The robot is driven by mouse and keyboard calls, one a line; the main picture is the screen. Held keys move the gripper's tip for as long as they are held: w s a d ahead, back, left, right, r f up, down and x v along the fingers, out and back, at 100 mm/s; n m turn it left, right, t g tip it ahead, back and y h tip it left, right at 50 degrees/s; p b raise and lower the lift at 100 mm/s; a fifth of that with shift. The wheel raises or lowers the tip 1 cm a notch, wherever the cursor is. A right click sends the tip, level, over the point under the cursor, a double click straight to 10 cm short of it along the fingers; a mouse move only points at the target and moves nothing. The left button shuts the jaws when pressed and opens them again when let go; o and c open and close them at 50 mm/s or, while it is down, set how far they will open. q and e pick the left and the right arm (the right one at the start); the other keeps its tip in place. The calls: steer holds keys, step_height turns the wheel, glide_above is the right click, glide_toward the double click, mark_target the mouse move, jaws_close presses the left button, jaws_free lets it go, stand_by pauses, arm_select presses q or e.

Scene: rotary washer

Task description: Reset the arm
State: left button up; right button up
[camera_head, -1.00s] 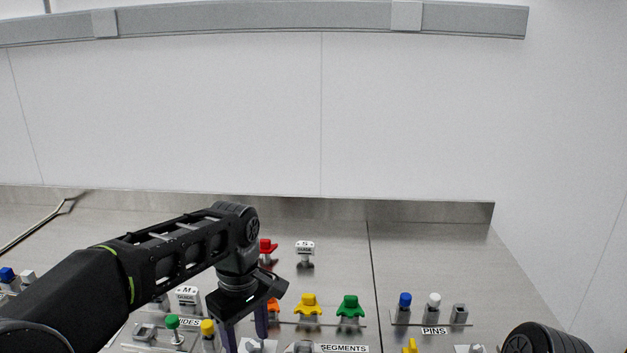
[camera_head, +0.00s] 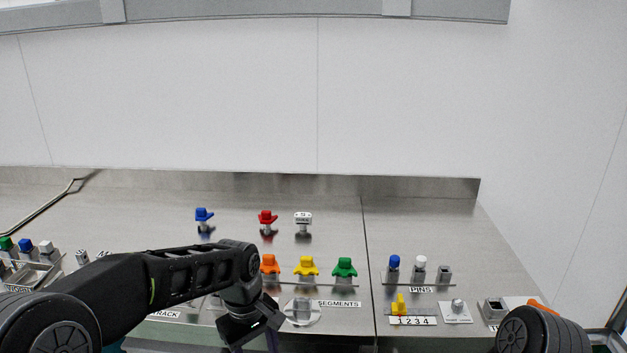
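My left arm comes in from the left, and my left gripper (camera_head: 253,344) points down at the bottom edge of the head view. Its two dark fingers stand apart with nothing visible between them; their tips are cut off by the frame. It is in front of the SEGMENTS row, below an orange-topped piece (camera_head: 269,264). Of my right arm only a round black joint shows at the lower right; my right gripper is out of view.
The steel bench holds yellow (camera_head: 306,266) and green (camera_head: 344,267) segment pieces. Blue (camera_head: 204,215), red (camera_head: 267,217) and white (camera_head: 303,219) knobs stand behind. Several pins, including a blue-topped one (camera_head: 393,263), are at right. A back wall (camera_head: 320,100) rises behind the bench.

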arm_select(q)
steer(key=s+d+f+m+h, duration=0.15)
steer(key=s+f, duration=0.35)
steer(key=f, duration=0.6)
steer(key=s+d+f+m+h, duration=0.1)
steer(key=s+f+m, duration=0.3)
steer(key=f, duration=0.7)
steer(key=s+f, duration=0.3)
steer(key=s, duration=0.4)
steer(key=s+d+f, duration=0.1)
steer(key=s+f, duration=0.3)
steer(key=s, duration=0.3)
steer(key=shift+d+m+t+h, duration=0.2)
steer(key=shift+m+t+h, duration=0.15)
steer(key=shift+h, duration=0.1)
